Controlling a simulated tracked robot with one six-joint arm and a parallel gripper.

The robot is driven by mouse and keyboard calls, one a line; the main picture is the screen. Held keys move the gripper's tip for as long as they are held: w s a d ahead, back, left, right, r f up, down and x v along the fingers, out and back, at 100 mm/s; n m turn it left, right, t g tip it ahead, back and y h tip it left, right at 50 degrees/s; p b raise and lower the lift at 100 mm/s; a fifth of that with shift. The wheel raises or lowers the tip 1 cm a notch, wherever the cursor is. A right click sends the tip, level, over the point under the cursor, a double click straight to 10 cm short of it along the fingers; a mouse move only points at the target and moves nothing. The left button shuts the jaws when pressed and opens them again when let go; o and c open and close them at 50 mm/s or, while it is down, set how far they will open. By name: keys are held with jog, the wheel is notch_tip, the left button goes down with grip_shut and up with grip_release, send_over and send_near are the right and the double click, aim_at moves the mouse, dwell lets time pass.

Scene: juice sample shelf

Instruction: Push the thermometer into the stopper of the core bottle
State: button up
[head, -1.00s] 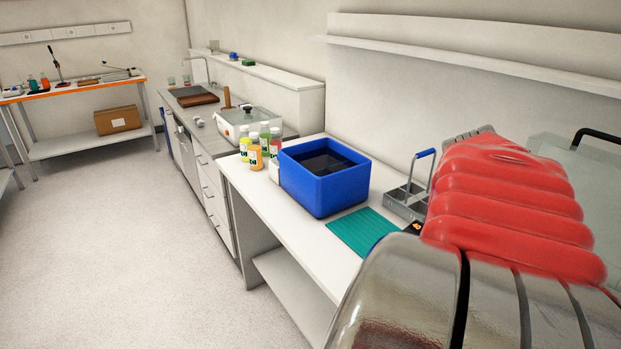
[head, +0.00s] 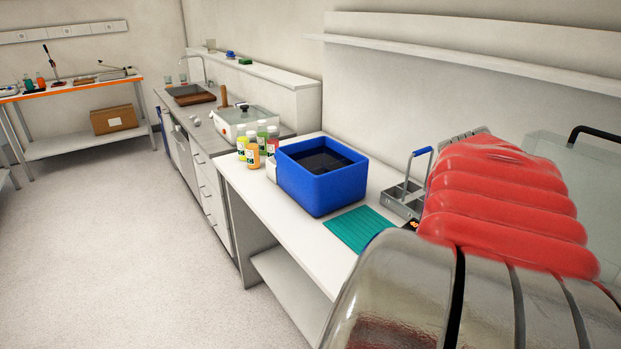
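Several juice bottles (head: 253,156) with light caps stand upright in a group on the white bench, left of the blue box. Yellow-green, orange, green and red ones show. I cannot tell whether any of them is the core bottle. No thermometer and no stopper can be made out. My gripper is not in view. My own arm, with a red ribbed sleeve and metallic casing, fills the lower right and hides that part of the bench.
A blue open box (head: 318,180) with a dark inside stands on the white bench (head: 290,232). Right of it lie a teal mat (head: 357,229) and a grey carrier (head: 404,196) with a blue handle. A sink counter and an orange-edged table (head: 70,91) stand farther back. The floor at left is clear.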

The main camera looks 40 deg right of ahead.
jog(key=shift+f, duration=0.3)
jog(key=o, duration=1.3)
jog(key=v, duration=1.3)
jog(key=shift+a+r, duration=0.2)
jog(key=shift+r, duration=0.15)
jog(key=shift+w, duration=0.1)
